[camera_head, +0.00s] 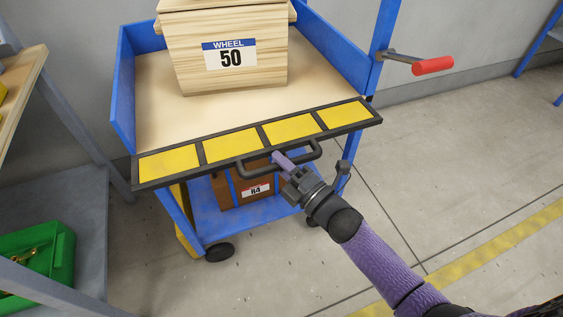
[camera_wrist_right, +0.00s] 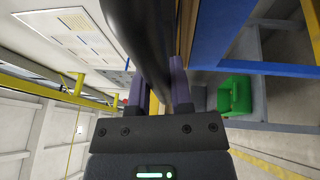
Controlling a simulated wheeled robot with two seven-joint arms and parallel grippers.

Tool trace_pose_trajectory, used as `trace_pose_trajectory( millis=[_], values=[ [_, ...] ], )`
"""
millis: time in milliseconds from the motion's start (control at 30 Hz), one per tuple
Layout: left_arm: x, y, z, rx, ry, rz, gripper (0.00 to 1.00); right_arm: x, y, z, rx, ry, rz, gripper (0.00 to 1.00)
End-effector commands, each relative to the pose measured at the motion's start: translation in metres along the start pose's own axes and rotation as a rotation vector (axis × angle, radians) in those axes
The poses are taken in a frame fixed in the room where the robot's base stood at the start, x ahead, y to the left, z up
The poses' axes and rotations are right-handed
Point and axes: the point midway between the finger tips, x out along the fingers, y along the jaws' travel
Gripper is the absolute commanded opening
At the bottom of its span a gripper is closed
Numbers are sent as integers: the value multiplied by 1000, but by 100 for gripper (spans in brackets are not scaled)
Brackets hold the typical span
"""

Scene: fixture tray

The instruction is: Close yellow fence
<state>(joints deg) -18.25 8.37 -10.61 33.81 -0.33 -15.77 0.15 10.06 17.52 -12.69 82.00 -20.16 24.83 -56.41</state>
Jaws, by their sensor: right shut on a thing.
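The yellow fence (camera_head: 231,146) is a long panel with yellow sections in a black frame. It spans the front of the blue cart (camera_head: 123,75), above its lower shelf. A black handle (camera_head: 255,174) sticks out from the fence's front edge. My right gripper (camera_head: 283,162) is shut on this handle, with its purple fingers around the bar. In the right wrist view the gripper (camera_wrist_right: 158,92) has the dark bar between its fingers. I cannot tell whether the fence touches the cart's side walls. My left gripper is not in view.
A wooden box labelled WHEEL 50 (camera_head: 190,70) stands on the cart's top deck. A brown box labelled 84 (camera_head: 229,192) is on the lower shelf. A red-gripped lever (camera_head: 432,65) juts out right. A green bin (camera_head: 50,245) sits on the left rack. Floor at right is clear.

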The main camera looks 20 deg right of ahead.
Motion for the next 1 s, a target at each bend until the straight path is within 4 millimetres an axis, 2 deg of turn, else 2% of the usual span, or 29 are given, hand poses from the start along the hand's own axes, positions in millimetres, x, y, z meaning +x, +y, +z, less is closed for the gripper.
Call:
trace_pose_trajectory(
  millis=[333,1000],
  values=[
    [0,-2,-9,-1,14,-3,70,0,-1,0,0,0,-1,0],
    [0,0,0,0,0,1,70,0,-1,0,1,0,-3,0]
  ],
)
